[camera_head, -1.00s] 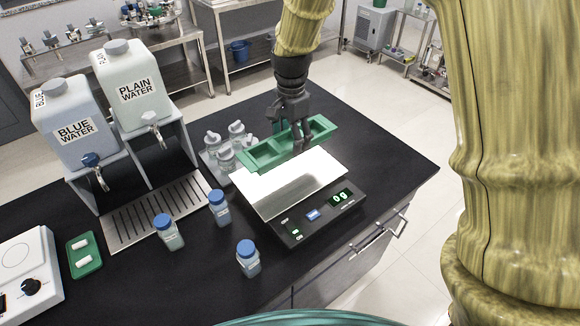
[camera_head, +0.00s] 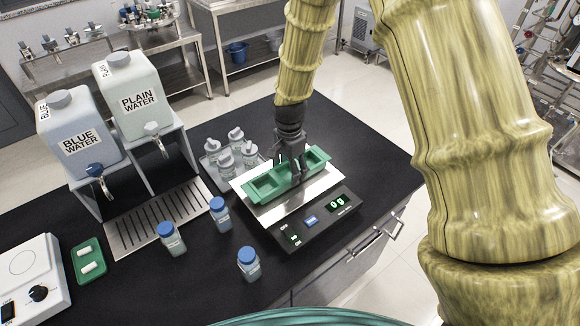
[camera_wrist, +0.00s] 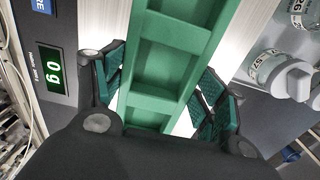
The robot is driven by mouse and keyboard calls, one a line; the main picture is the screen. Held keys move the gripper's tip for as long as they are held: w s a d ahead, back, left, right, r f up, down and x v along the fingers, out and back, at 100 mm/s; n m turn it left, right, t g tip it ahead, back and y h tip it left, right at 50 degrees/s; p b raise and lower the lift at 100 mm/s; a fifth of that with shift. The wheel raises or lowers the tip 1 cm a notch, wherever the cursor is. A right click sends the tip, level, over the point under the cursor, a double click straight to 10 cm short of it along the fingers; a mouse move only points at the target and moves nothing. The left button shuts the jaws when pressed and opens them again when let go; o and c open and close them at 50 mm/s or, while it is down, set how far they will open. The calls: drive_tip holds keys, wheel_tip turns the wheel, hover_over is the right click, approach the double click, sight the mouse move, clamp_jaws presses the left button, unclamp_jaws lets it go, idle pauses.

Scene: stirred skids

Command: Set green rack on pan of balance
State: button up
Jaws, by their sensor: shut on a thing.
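The green rack (camera_head: 268,187) is a long tray with several open compartments. It is over the shiny pan (camera_head: 322,189) of the balance (camera_head: 310,218); whether it touches the pan I cannot tell. My gripper (camera_head: 294,178) is shut on the rack near its middle, from above. In the wrist view the rack (camera_wrist: 166,66) runs between my two fingers (camera_wrist: 160,100), with the bright pan beneath. The balance display (camera_wrist: 54,68) reads 0 g there.
A tray of several clear bottles (camera_head: 236,141) stands close behind the balance. Blue-capped bottles (camera_head: 220,214) stand to its left. Water containers (camera_head: 138,95) sit on a stand above a slotted drain plate (camera_head: 150,222). The bench to the right of the balance is clear.

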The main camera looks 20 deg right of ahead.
sight(289, 176)
drive_tip(key=shift+f, duration=0.2)
drive_tip(key=shift+f, duration=0.2)
drive_tip(key=o, duration=1.1)
drive_tip(key=shift+r, duration=0.25)
drive_tip(key=shift+r+b, duration=2.35)
drive_tip(key=shift+r, duration=3.6)
